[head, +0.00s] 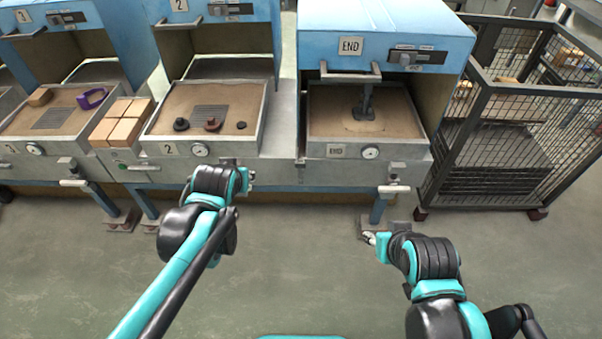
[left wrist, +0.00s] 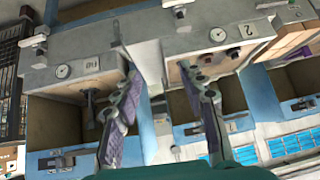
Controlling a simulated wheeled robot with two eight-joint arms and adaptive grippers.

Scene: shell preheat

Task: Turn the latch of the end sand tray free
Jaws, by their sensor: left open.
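The end sand tray (head: 318,128) sits in the front of the blue END oven, with a dark upright part (head: 364,105) standing in its sand. The latch (head: 393,189), with a pale horizontal handle, is below the tray's right front. It also shows at the upper left of the left wrist view (left wrist: 38,43), where the scene is upside down. My left gripper (head: 250,180) is open and empty, in front of tray 2's lower right corner, left of the end latch. Its spread fingers show in the left wrist view (left wrist: 163,110). My right gripper (head: 370,238) is low, below the end latch; its fingers are unclear.
Tray 2 (head: 150,137), with several dark parts, is left of the end tray. Tan blocks (head: 122,122) lie between trays 2 and 3. A wire mesh cage (head: 510,125) stands close on the right. The floor in front is clear.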

